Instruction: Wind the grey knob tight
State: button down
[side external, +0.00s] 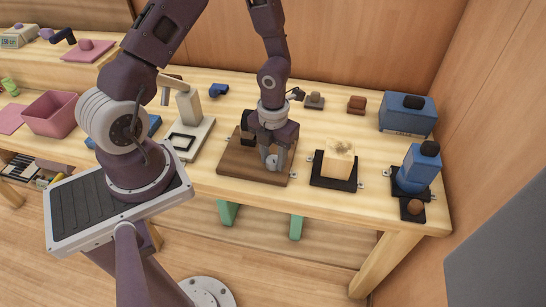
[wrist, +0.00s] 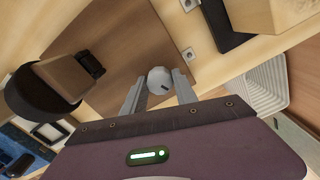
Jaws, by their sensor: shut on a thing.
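The grey knob (wrist: 159,80) is a round cap with a dark mark near its edge, on a brown wooden board. In the wrist view my gripper (wrist: 157,88) has its two grey fingers on either side of the knob, shut on it. In the side view my gripper (side external: 277,160) points down at the front right part of the brown board (side external: 235,165). The knob shows there only as a small grey shape between the fingers, mostly hidden.
A pale wooden block on a black base (side external: 333,183) is to the right. A white frame fixture (side external: 185,140) is to the left. Blue boxes (side external: 408,115) stand at the far right.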

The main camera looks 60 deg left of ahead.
aim_at(273, 159)
jog(key=m, duration=0.6)
jog(key=shift+f, duration=0.1)
jog(key=m, duration=0.5)
jog(key=shift+s, duration=0.1)
jog(key=c, duration=1.1)
grip_release()
jog(key=shift+r, duration=2.55)
